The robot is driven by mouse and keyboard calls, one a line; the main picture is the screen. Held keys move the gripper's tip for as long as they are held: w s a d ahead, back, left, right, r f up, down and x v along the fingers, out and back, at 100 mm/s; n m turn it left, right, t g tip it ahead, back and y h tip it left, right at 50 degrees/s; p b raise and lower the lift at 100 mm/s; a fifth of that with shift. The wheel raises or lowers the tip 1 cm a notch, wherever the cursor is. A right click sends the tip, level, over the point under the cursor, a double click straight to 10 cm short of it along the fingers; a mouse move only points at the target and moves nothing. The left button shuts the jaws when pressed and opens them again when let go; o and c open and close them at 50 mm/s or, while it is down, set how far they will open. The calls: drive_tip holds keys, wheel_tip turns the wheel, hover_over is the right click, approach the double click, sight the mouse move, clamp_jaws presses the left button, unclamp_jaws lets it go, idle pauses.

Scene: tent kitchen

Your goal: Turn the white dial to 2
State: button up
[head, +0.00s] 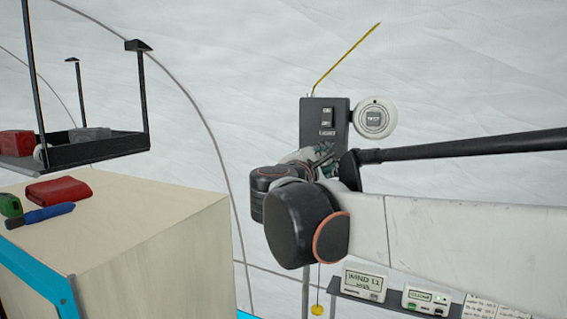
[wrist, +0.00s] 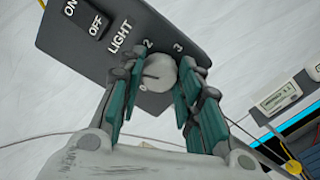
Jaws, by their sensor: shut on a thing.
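The white dial (wrist: 160,72) sits on a dark panel (wrist: 75,45) below the word LIGHT, with the numbers 2 and 3 printed above it. A dark line on the dial's face runs toward the left side in the wrist view. My gripper (wrist: 163,82) has its green-padded fingers on both sides of the dial and is shut on it. In the head view the panel (head: 310,112) hangs on the tent wall, and my gripper (head: 322,158) is at its lower edge. The dial is hidden there behind my gripper and arm.
A round white device (head: 374,118) is right of the panel. A wooden cabinet (head: 150,235) with a red pouch (head: 58,190) stands at left, below a hanging black shelf (head: 98,152). Small instruments (head: 364,281) sit on a low ledge at right.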

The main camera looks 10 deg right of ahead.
drive_tip(key=m, duration=0.3)
drive_tip(key=m+b, duration=0.1)
drive_tip(key=m, duration=0.6)
drive_tip(key=shift+f+b, duration=0.25)
drive_tip(key=shift+b, duration=0.1)
drive_tip(key=shift+m, duration=0.4)
drive_tip(key=o, duration=1)
drive_tip(key=shift+o, duration=0.2)
drive_tip(key=v, duration=1.2)
